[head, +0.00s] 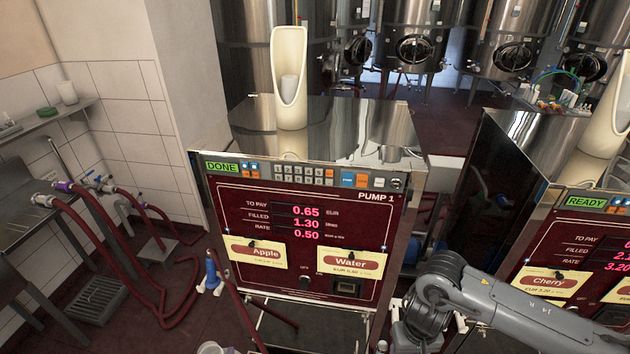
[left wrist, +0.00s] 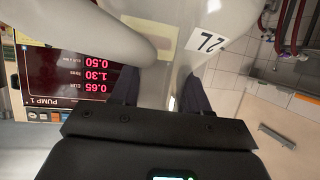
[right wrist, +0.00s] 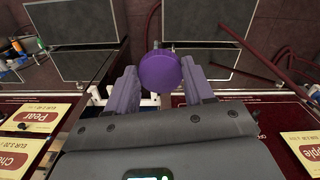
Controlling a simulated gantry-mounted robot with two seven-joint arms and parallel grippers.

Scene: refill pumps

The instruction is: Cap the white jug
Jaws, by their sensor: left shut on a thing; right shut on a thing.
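The white jug (left wrist: 172,60), marked 2L, fills much of the left wrist view, with its handle curving across the left. My left gripper (left wrist: 160,90) is shut on the jug, with one dark finger on each side. Only a pale rounded piece (head: 212,348), perhaps the jug's top, shows at the bottom edge of the head view. A round purple cap (right wrist: 160,70) sits between the fingertips of my right gripper (right wrist: 161,85), which is shut on it. The jug's mouth cannot be made out, and no contact between cap and jug shows.
Pump 1 (head: 310,240) stands ahead, reading DONE, with Apple and Water labels. A blue nozzle (head: 211,272) on a red hose hangs at its left front. A second pump (head: 570,250) reading READY is at right. Red hoses (head: 120,235) loop over the floor at left.

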